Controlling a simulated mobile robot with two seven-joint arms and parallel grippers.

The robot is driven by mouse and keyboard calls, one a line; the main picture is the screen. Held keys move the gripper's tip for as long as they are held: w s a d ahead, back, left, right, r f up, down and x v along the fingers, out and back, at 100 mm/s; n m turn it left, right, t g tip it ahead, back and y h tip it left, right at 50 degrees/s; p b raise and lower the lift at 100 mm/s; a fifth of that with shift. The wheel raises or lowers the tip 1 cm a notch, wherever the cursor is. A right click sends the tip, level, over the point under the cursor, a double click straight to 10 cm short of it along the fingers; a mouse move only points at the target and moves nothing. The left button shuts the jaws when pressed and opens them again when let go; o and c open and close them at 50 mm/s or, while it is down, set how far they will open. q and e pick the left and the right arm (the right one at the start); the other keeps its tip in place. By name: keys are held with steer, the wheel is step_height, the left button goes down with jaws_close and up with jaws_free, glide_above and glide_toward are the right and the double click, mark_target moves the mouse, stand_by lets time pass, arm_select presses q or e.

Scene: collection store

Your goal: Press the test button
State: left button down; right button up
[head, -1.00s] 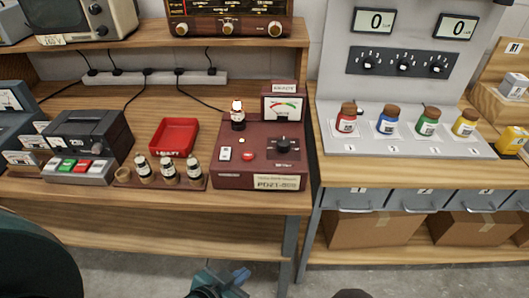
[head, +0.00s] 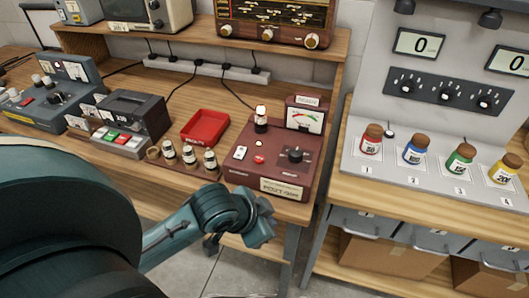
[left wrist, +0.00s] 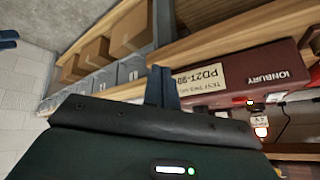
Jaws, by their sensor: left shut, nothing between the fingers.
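The maroon tube tester (head: 275,178) stands at the right front of the wooden bench.
Left of the tester are a row of tubes (head: 189,157), a red tray (head: 205,127) and a grey device (head: 133,115). To the right, a second bench holds several coloured jars (head: 414,150). A shelf with a radio (head: 275,25) is behind.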

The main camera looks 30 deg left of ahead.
arm_select(q)
steer(key=w+a+r+m+t, duration=0.1)
steer(key=w+a+r+m, duration=0.25)
steer(key=w+r, duration=0.35)
step_height(320, 180, up, 7)
steer(key=t, duration=0.2)
glide_above(256, 160)
steer(key=shift+f+m, duration=0.1)
steer(key=shift+m, duration=0.35)
arm_select(e)
steer(key=shift+a, duration=0.1)
